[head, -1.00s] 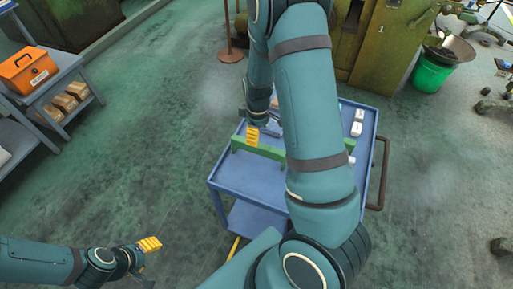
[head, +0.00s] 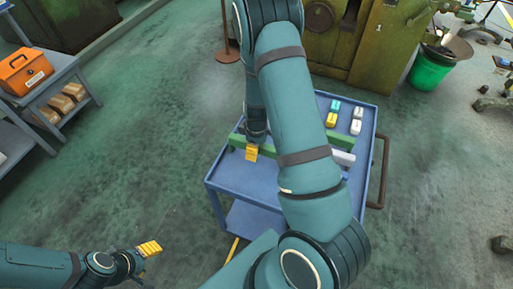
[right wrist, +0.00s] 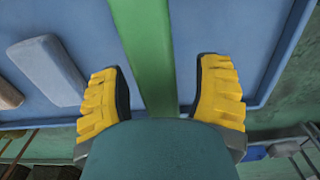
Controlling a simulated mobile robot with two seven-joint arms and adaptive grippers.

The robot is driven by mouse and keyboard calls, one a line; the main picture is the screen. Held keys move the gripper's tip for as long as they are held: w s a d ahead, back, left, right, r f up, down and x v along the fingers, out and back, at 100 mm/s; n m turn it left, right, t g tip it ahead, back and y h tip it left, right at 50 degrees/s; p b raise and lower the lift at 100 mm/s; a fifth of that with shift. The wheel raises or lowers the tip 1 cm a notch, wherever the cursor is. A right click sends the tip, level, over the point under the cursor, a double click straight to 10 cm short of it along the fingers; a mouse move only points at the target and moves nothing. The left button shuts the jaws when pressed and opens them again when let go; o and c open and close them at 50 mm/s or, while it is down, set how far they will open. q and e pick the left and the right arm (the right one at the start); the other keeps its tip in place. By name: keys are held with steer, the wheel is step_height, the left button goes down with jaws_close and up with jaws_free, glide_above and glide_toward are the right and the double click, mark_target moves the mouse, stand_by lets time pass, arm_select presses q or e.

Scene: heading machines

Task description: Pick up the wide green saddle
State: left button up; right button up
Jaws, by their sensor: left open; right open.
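A long green bar (head: 237,141), which looks like the green saddle, lies across the blue cart top. My right arm hides part of it. A second green piece (head: 340,138) shows to the right of the arm; I cannot tell whether it is separate. My right gripper (head: 252,152) is open at the left part of the bar. In the right wrist view a green bar (right wrist: 146,45) runs between the two yellow fingers, with a gap on each side. My left gripper (head: 149,249) is open and empty over the floor at lower left.
The blue cart (head: 232,183) also holds a grey bar (head: 342,157), a yellow block (head: 331,119), a blue block (head: 335,105) and white blocks (head: 358,112). A shelf with an orange box (head: 25,73) stands at left. A green bucket (head: 431,68) stands at upper right.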

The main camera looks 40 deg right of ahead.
jaws_close()
